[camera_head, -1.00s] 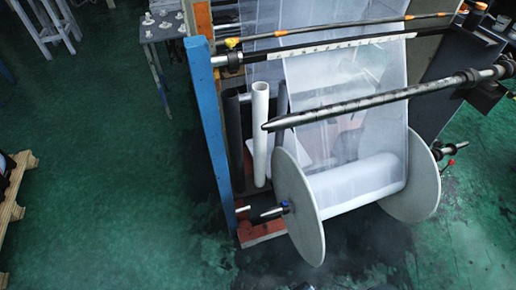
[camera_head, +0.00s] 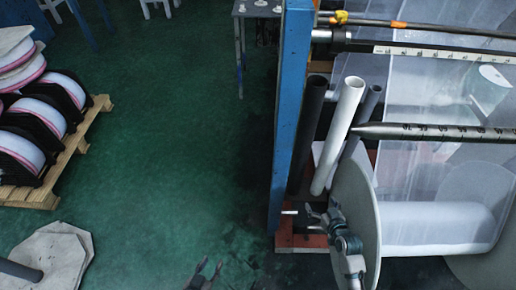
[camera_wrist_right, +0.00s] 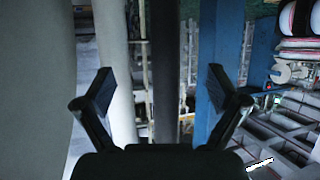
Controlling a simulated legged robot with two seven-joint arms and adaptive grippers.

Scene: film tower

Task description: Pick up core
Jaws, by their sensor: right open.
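A white tube-shaped core (camera_head: 341,125) leans upright beside the blue post, between a black tube (camera_head: 307,135) and a thinner grey tube (camera_head: 369,108). In the right wrist view the white core (camera_wrist_right: 114,75) stands left of centre and the black tube (camera_wrist_right: 165,75) near the middle. My right gripper (camera_head: 322,209) is open and empty, below and close to the tubes, in front of the reel's flange. Its spread fingers also show in the right wrist view (camera_wrist_right: 160,92). My left gripper (camera_head: 208,270) is at the bottom edge with its fingers apart, over the floor.
The blue post (camera_head: 292,110) stands just left of the tubes. The reel's round flange (camera_head: 357,210) and a pointed metal shaft (camera_head: 430,131) are close on the right. A wooden pallet (camera_head: 75,150) of rolls stands left. The green floor between is clear.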

